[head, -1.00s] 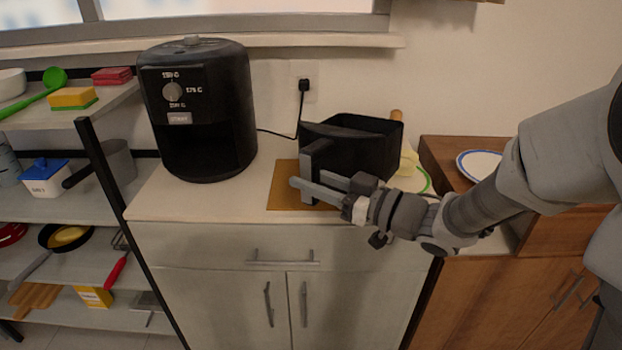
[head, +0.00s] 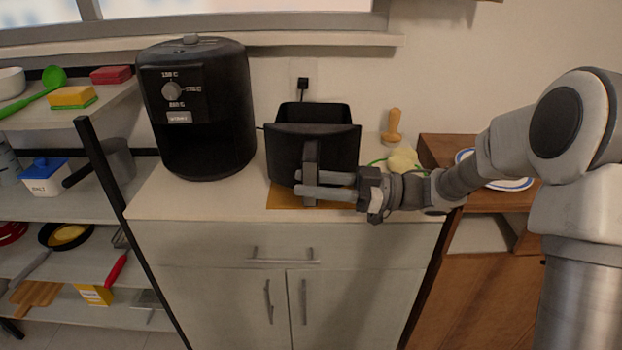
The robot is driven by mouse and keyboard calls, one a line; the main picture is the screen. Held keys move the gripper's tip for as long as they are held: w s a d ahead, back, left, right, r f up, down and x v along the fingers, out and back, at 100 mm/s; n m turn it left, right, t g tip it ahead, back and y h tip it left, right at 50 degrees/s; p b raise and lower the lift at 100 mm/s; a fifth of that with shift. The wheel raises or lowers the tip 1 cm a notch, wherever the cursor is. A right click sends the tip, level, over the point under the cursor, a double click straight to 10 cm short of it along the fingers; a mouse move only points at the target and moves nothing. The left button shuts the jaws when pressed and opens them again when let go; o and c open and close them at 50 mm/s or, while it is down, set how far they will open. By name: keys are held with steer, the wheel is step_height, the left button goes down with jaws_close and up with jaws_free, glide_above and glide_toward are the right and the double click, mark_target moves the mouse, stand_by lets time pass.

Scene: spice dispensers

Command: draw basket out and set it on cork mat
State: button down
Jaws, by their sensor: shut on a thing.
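My gripper (head: 310,191) comes in from the right and is shut on the basket's handle. The basket hides the rear part of the mat, and the gripper covers part of its front.
A wooden pestle-like object (head: 391,127) and a pale yellow item on a green-rimmed plate (head: 402,160) stand right of the basket. A blue-rimmed plate (head: 513,184) is farther right. The counter's front left (head: 190,202) is clear.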

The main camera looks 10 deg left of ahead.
mark_target(312, 201)
steer(key=shift+f+b, duration=0.9)
steer(key=shift+f, duration=1)
steer(key=c, duration=0.5)
jaws_free()
steer(key=shift+f, duration=0.15)
steer(key=p+v, duration=0.3)
steer(key=v, duration=1.4)
steer(key=shift+d, duration=0.2)
